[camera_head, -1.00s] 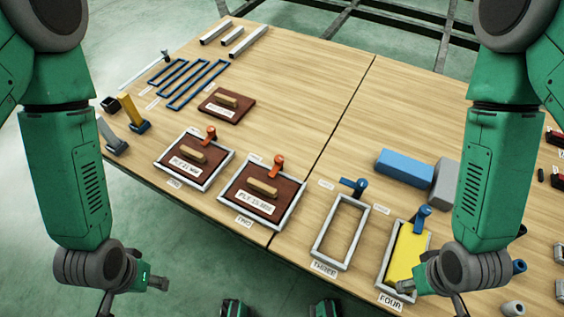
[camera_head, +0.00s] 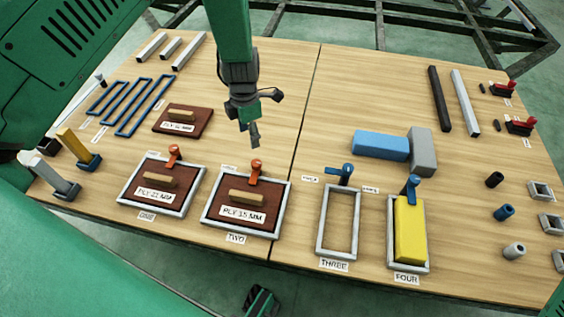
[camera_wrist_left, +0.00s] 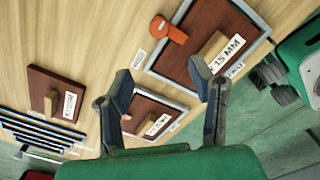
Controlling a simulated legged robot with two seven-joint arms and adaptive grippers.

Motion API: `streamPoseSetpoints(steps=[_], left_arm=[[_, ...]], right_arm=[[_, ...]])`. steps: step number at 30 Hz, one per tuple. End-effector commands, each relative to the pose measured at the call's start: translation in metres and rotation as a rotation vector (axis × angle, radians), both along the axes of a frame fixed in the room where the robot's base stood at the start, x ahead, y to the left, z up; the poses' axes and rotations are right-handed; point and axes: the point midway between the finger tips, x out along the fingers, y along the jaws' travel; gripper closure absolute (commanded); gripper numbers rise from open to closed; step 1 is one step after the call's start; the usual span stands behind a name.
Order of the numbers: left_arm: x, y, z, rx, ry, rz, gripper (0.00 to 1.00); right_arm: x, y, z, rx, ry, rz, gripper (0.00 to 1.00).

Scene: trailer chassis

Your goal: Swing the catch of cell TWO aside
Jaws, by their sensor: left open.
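Cell TWO (camera_head: 283,205) is a grey frame around a brown board with a light wooden handle and a "PLY 15 MM" label. Its orange catch (camera_head: 256,171) sits at the far rim and reaches over the board's far edge. My left gripper (camera_head: 266,118) is open and empty, above the table behind this catch and apart from it. In the left wrist view the catch (camera_wrist_left: 168,30) and cell TWO (camera_wrist_left: 258,22) lie beyond the open fingers (camera_wrist_left: 162,75), toward the upper right.
Cell ONE (camera_head: 122,192), with its own orange catch (camera_head: 173,153), stands left of cell TWO. Empty cell THREE (camera_head: 321,225) and cell FOUR (camera_head: 391,235) with a yellow block stand right. A loose brown board (camera_head: 200,131) lies behind cell ONE. The table's middle is clear.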

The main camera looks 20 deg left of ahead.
Motion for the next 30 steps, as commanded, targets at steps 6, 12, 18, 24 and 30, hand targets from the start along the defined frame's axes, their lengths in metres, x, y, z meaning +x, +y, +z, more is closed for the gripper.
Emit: streamPoseSetpoints(steps=[6,12,18,24,30], left_arm=[[0.006,-0.002,-0.009,-0.012,0.0,0.058,0.51],[0.005,-0.002,-0.049,-0.01,0.002,0.055,0.51],[0.005,-0.001,-0.093,-0.012,0.0,0.053,0.51],[0.005,-0.001,-0.123,-0.011,0.0,0.054,0.51],[0.006,-0.001,-0.134,-0.011,-0.003,0.053,0.51]], right_arm=[[0.001,0.0,-0.006,0.0,-0.002,0.001,0.6],[0.001,0.0,-0.02,0.0,-0.002,0.001,0.6],[0.001,0.0,-0.035,0.0,-0.002,0.001,0.6],[0.0,0.0,-0.044,0.0,-0.001,0.001,0.6],[0.0,0.0,-0.048,0.0,-0.001,0.001,0.6]])
